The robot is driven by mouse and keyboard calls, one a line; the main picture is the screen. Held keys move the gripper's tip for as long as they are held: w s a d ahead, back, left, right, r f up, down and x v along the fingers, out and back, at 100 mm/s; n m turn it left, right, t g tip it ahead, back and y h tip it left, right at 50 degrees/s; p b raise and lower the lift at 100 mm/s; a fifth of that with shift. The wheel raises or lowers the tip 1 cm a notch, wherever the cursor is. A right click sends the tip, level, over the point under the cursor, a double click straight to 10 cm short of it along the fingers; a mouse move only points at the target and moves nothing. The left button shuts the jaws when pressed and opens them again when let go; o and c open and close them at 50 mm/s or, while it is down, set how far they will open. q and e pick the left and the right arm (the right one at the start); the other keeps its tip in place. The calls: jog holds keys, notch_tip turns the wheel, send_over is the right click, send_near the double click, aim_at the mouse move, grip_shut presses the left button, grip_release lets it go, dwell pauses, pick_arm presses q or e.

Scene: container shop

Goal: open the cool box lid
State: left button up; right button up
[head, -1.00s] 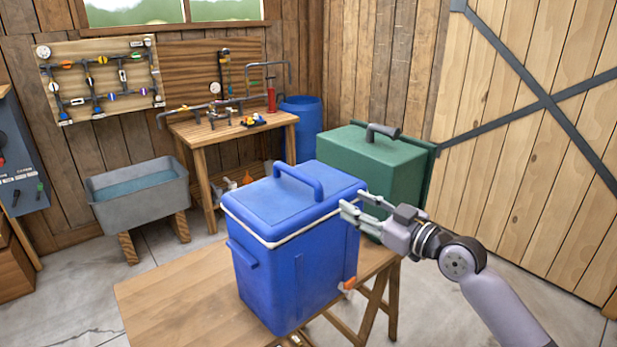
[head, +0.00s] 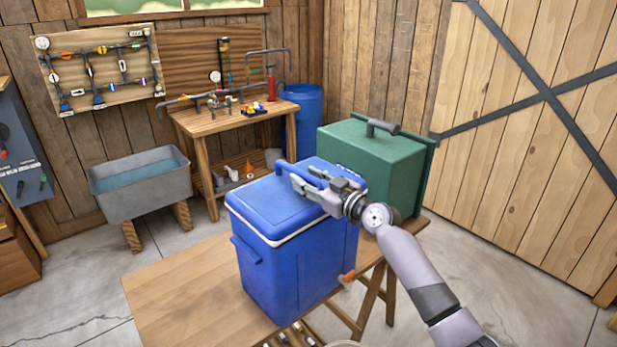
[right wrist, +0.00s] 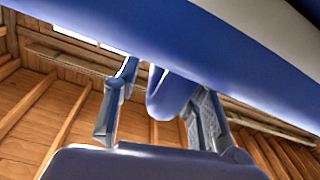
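The blue cool box (head: 280,270) stands upright on a wooden table, its blue lid (head: 258,207) lying shut on top above a white rim. The lid's arched handle (head: 282,168) is partly covered by my right gripper (head: 300,184), which reaches over the lid from the right. In the right wrist view, the right gripper's fingers (right wrist: 165,112) are spread, with the blue handle (right wrist: 168,92) between them. A gap shows on the left of the handle; the right finger is close to it, and contact is unclear. My left gripper is out of view.
A green box (head: 372,165) with a dark handle stands right behind the cool box. The wooden table (head: 185,290) is clear at its left. An orange tap (head: 346,277) sticks out low on the cool box's right. Several small items lie below the table's front edge.

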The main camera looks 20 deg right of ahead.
jog(key=shift+c, duration=0.5)
grip_shut()
dwell(0.5)
